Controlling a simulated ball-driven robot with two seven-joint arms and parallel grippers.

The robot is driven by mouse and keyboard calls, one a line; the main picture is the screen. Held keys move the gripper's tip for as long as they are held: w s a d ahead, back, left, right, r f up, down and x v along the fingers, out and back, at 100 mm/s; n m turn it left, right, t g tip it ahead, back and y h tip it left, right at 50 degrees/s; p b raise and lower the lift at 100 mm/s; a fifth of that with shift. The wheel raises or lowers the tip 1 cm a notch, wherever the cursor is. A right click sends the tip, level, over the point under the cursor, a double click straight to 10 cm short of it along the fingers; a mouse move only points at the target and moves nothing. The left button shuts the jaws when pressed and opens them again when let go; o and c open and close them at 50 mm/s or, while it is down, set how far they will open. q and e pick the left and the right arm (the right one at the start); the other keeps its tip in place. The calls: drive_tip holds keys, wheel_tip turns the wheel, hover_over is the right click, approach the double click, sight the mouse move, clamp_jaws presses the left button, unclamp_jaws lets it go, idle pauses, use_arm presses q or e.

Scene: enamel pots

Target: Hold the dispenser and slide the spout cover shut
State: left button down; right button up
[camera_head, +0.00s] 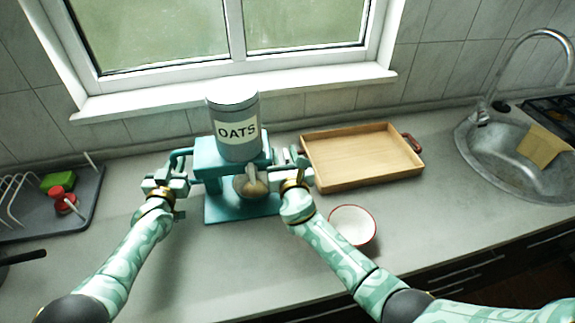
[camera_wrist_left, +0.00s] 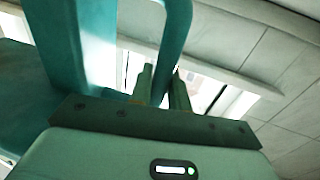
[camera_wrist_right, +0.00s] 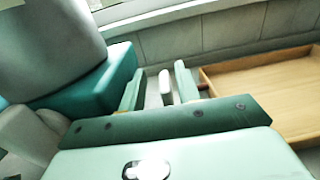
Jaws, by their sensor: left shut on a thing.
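The dispenser (camera_head: 208,165) is a teal stand with a grey OATS canister (camera_head: 237,130) on top. A round beige and grey part (camera_head: 250,186), perhaps the spout cover, sits at its front; its exact position is unclear. My left gripper (camera_head: 178,176) is shut on the teal loop handle (camera_wrist_left: 174,45) at the dispenser's left side. My right gripper (camera_head: 292,168) is at the dispenser's right side. In the right wrist view its fingers (camera_wrist_right: 160,90) are apart, with a pale grey tab (camera_wrist_right: 166,87) between them and gaps on both sides.
A wooden tray (camera_head: 361,183) with red handles lies to the right. A white bowl with a red rim (camera_head: 352,224) stands at front right, near my right forearm. A dish rack (camera_head: 85,205) is at left, a sink (camera_head: 490,150) at far right. The window is behind.

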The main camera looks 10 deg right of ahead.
drive_tip(key=s, duration=1.1)
drive_tip(key=shift+s+a, duration=0.15)
drive_tip(key=shift+a, duration=0.1)
use_arm(q)
drive_tip(key=c, duration=1.3)
unclamp_jaws()
drive_tip(key=shift+o, duration=0.2)
